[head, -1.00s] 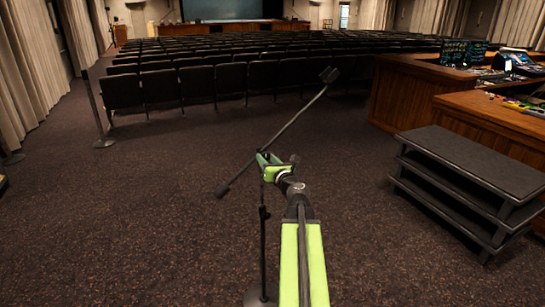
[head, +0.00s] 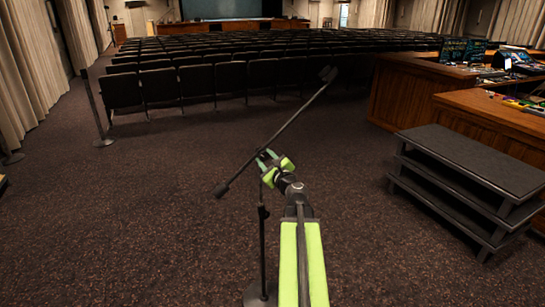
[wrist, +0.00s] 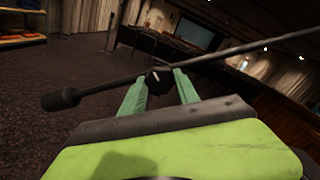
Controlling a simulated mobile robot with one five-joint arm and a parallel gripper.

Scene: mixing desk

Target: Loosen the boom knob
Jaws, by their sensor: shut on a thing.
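A black microphone stand (head: 262,238) rises from a round base (head: 256,297) on the carpet. Its long boom (head: 300,113) slants up to the right, with a dark microphone-like end at the top and a counterweight (head: 221,190) at the lower left. My gripper (head: 266,157) is at the boom's joint on top of the stand. In the wrist view the green fingers (wrist: 158,84) are shut on the small dark boom knob (wrist: 157,78), with the boom crossing just behind it. The fingers hide part of the knob, and in the head view I cannot make it out.
A dark stepped platform (head: 470,165) stands at the right, beside the wooden mixing desk (head: 410,93). Rows of dark seats (head: 190,85) fill the back. A thin post (head: 97,112) stands at the left. The carpet around the stand is clear.

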